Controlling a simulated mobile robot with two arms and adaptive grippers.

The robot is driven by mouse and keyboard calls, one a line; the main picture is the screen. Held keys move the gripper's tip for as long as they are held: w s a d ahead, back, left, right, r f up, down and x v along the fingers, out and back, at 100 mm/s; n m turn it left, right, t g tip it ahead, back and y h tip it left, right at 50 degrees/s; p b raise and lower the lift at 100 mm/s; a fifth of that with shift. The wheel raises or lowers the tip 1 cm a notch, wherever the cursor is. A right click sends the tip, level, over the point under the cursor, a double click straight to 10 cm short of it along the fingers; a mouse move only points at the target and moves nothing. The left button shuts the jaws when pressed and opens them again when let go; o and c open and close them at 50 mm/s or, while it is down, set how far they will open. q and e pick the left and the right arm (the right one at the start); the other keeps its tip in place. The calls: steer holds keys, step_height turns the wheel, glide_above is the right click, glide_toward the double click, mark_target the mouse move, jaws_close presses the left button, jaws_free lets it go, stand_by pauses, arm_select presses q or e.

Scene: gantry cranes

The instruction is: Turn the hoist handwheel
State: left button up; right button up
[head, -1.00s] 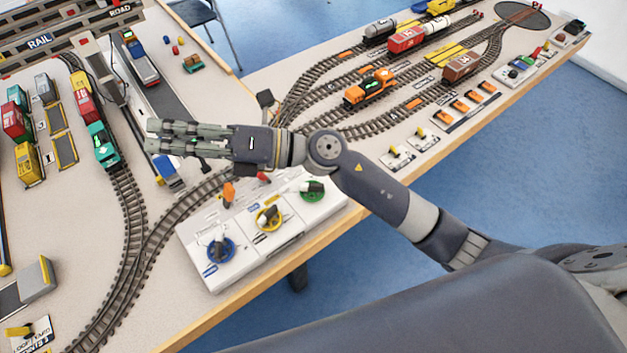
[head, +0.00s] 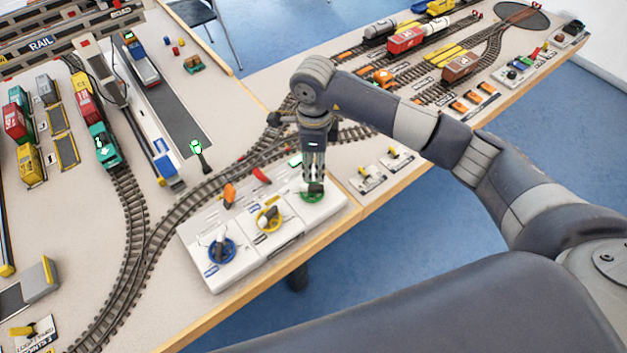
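A white control box (head: 287,246) near the table's front edge carries three handwheels. The blue handwheel (head: 230,252) is at left, the yellow handwheel (head: 278,221) in the middle and the green handwheel (head: 312,198) at right. Their labels are too small to read, so I cannot tell which is the hoist one. My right gripper (head: 315,180) points down at the green handwheel, with its fingertips at the wheel's dark knob. I cannot tell whether the fingers touch or close on it. The gripper partly hides the green wheel. My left gripper is out of view.
An orange lever (head: 229,193) and a red lever (head: 261,176) stand behind the wheels. Curved track (head: 205,200) runs close behind the box. A post with a green-lit top (head: 197,148) stands farther back. Small switch plates (head: 368,179) lie to the right.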

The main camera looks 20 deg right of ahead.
mark_target(313, 185)
step_height(313, 185, down, 8)
steer(key=shift+r+p, duration=0.1)
steer(key=shift+p, duration=0.6)
steer(key=shift+c, duration=0.6)
jaws_close()
